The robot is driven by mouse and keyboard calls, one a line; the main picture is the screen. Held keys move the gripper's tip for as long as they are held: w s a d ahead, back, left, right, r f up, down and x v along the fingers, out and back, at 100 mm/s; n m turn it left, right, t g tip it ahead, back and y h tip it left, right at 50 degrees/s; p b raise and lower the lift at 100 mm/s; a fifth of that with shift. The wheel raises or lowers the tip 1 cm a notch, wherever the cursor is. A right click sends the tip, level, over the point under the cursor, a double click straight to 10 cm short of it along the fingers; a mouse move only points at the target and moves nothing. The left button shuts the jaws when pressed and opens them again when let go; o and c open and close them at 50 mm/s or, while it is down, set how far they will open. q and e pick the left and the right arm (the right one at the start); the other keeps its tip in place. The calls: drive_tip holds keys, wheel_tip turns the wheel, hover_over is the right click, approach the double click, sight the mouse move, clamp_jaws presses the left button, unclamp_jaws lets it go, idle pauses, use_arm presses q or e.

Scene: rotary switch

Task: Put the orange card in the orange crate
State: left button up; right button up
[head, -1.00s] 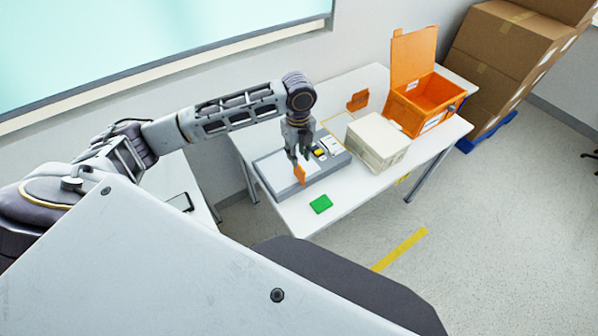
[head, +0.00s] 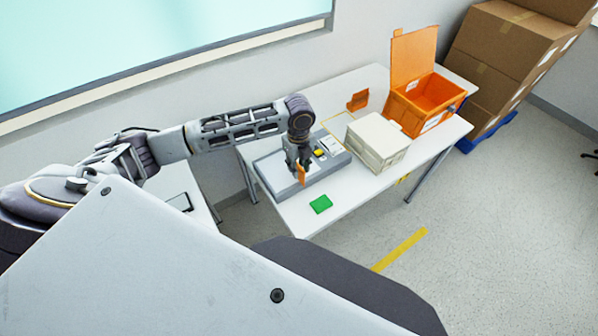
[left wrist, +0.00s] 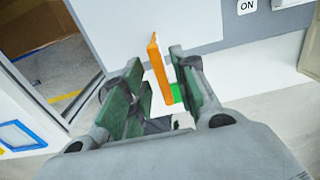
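The orange card (head: 301,174) stands on edge at the front of the grey switch box (head: 327,170) on the white table. My left gripper (head: 302,164) is over the card, with its fingers pointing down. In the left wrist view the orange card (left wrist: 159,68) is between the two green-padded fingers (left wrist: 155,88), with a gap visible on each side, so the gripper is open around it. The open orange crate (head: 406,110) stands at the far right of the table, its lid raised. My right gripper is not in view.
A beige box (head: 378,141) stands between the switch box and the crate. A green card (head: 320,204) lies flat at the table's front. A small orange piece (head: 357,101) is near the wall. Cardboard boxes (head: 500,50) are stacked beyond the table.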

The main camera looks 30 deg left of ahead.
sight(299, 169)
use_arm(q)
drive_tip(key=shift+f, duration=0.75)
drive_tip(key=shift+w+f, duration=0.1)
drive_tip(key=shift+f, duration=1.6)
clamp_jaws()
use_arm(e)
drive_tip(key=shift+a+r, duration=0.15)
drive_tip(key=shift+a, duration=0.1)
